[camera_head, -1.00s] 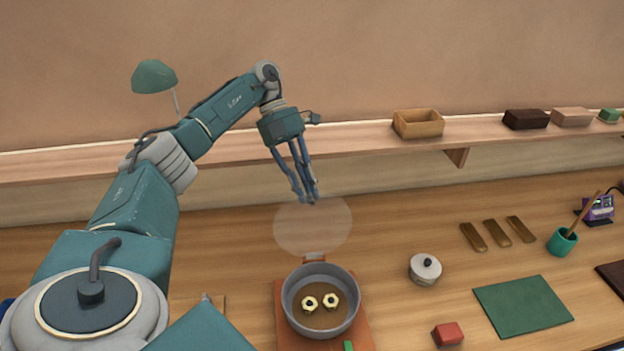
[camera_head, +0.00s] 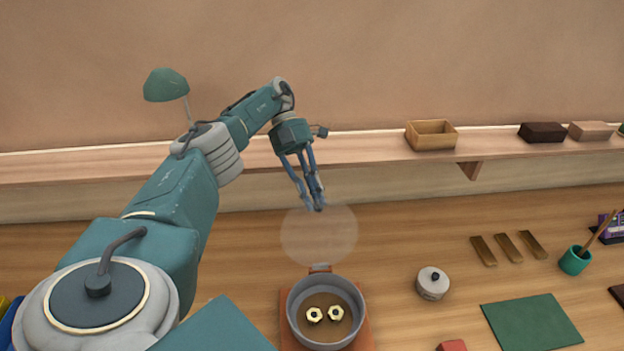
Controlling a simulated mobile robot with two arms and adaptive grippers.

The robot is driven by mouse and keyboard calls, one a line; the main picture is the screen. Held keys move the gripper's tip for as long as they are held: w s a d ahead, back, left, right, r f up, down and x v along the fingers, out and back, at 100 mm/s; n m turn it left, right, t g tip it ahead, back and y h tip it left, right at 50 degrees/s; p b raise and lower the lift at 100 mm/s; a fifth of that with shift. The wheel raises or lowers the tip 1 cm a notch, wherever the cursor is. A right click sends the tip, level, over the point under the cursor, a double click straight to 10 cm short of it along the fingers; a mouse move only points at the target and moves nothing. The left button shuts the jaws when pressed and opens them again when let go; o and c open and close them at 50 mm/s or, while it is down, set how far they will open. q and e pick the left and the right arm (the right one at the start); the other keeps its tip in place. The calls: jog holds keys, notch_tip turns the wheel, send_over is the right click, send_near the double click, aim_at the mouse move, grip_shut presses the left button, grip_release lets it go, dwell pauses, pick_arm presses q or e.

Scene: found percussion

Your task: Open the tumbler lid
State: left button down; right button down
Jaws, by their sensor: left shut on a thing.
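The tumbler (camera_head: 296,325) is a round grey open drum with a brown inside, on an orange-red base. Two pale hex nuts (camera_head: 325,315) lie inside it. The tumbler lid (camera_head: 319,236) is a see-through pale disc, raised clear of the drum and seen just behind and above it. My left gripper (camera_head: 317,209) is shut on the lid at its upper edge, fingers pointing down. The drum's mouth is uncovered. My right gripper is not in view.
A small grey lidded pot (camera_head: 432,286), a green mat (camera_head: 532,322) and several brown bars (camera_head: 507,247) lie to the right. A teal cup (camera_head: 574,262) stands farther right. A shelf (camera_head: 375,150) with a wooden box (camera_head: 431,136) runs along the back.

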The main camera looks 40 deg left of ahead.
pick_arm(q)
jog(key=shift+s+d+f, duration=0.1)
jog(key=shift+s+f, duration=0.05)
jog(key=shift+f, duration=0.4)
jog(key=shift+s+d+f, duration=0.1)
jog(key=shift+f, duration=0.45)
jog(key=c, duration=1.6)
grip_release()
jog(key=shift+a, duration=0.2)
jog(key=shift+w+d+f, duration=0.1)
jog(key=shift+w+d, duration=0.2)
jog(key=shift+w, duration=0.45)
jog(key=shift+s+a+r, duration=0.15)
jog(key=shift+s+r, duration=0.2)
jog(key=shift+r, duration=0.3)
jog(key=shift+w+r, duration=0.2)
jog(key=shift+r, duration=2)
jog(key=shift+w+r, duration=0.2)
jog(key=shift+r, duration=1.95)
jog(key=shift+d, duration=0.25)
